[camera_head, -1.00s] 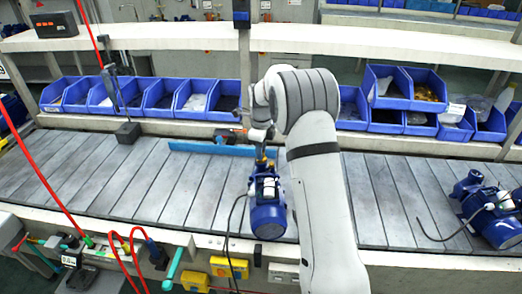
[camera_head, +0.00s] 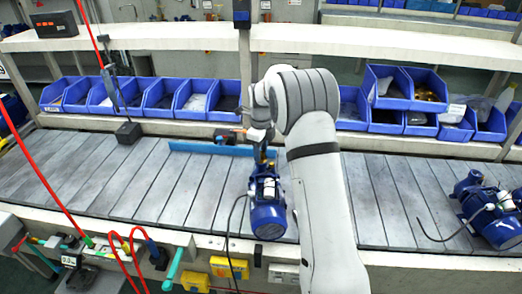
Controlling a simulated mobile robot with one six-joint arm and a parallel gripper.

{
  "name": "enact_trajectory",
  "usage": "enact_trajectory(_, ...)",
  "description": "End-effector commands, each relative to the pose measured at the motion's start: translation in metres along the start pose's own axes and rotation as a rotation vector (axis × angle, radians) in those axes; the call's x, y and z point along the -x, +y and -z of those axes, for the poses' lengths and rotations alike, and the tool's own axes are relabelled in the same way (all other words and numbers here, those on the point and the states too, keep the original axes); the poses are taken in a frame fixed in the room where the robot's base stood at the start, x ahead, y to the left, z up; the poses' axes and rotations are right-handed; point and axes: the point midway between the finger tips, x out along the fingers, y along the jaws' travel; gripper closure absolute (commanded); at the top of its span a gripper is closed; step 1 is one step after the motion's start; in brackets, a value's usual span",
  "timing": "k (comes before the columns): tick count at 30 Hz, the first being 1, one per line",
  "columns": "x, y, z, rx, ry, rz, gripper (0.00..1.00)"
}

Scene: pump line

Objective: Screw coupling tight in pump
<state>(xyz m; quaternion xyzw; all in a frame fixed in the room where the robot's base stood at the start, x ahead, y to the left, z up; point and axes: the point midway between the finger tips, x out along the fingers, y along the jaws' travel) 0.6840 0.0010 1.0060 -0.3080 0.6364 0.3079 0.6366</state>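A blue pump (camera_head: 267,208) with a white box on its side stands on the slatted line in front of my arm. Its upper end lies beneath my gripper (camera_head: 262,150), which is small and partly hidden by my own white arm. The coupling cannot be made out clearly there, and I cannot tell whether the fingers are open or shut. A second blue pump (camera_head: 490,208) lies at the right end of the line, apart from my arm.
Blue bins (camera_head: 160,97) line the shelf behind. A blue strip (camera_head: 210,148) lies along the back of the line. A red hose (camera_head: 50,187) hangs at the left. A black cable (camera_head: 230,225) runs off the front edge. Slats at left are clear.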

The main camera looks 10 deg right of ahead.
Motion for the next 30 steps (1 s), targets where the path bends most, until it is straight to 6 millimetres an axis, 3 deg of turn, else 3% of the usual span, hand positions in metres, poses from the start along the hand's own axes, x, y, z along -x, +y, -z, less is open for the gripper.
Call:
enact_trajectory(6, 0.0000, 0.0005, 0.0000, 0.210, 0.000, 0.000, 0.61)
enact_trajectory(17, 0.0000, 0.0005, 0.0000, 0.254, 0.000, 0.000, 0.61)
enact_trajectory(25, 0.0000, 0.0008, 0.0001, 0.490, 0.000, 0.000, 0.61)
enact_trajectory(30, 0.0000, 0.0009, 0.0001, 0.552, 0.000, 0.000, 0.61)
